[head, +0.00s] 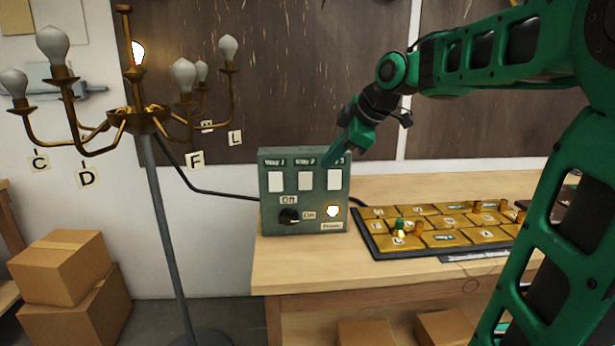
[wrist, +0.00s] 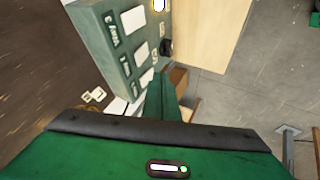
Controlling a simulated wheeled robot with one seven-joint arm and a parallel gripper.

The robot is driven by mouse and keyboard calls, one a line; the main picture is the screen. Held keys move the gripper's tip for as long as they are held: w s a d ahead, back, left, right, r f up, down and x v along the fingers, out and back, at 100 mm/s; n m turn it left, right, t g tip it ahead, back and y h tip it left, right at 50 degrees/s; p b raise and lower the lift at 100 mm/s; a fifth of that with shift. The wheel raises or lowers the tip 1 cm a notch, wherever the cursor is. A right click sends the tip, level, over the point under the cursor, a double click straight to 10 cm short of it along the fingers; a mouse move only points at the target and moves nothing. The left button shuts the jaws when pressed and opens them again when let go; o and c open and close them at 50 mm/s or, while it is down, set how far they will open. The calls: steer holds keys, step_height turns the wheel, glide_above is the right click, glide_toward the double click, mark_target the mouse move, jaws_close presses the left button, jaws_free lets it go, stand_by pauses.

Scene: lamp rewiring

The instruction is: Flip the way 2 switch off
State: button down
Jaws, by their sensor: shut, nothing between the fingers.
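The green switch box (head: 304,158) stands at the left end of the bench, with three white switches in a row under Way labels. The way 2 switch (head: 305,181) is the middle one; its rocker position is too small to tell. It also shows in the wrist view (wrist: 141,51). In the wrist view the shut fingers (wrist: 161,96) point beside the box. I cannot tell whether they touch it.
A brass chandelier (head: 145,121) stands left; one bulb (head: 138,53) is lit, the others dark. On the box, the power light (head: 333,211) glows beside a black knob (head: 289,216). A gold-tiled tray (head: 377,247) lies to the right. Cardboard boxes (head: 62,268) sit on the floor.

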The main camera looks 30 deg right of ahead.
steer(key=shift+w+f, duration=0.1)
glide_toward(305, 181)
steer(key=shift+a+x, duration=0.2)
steer(key=shift+x, duration=0.7)
steer(key=shift+a+x, duration=0.15)
steer(key=shift+x, duration=0.75)
steer(key=shift+a+x, duration=0.2)
steer(key=shift+x, duration=0.75)
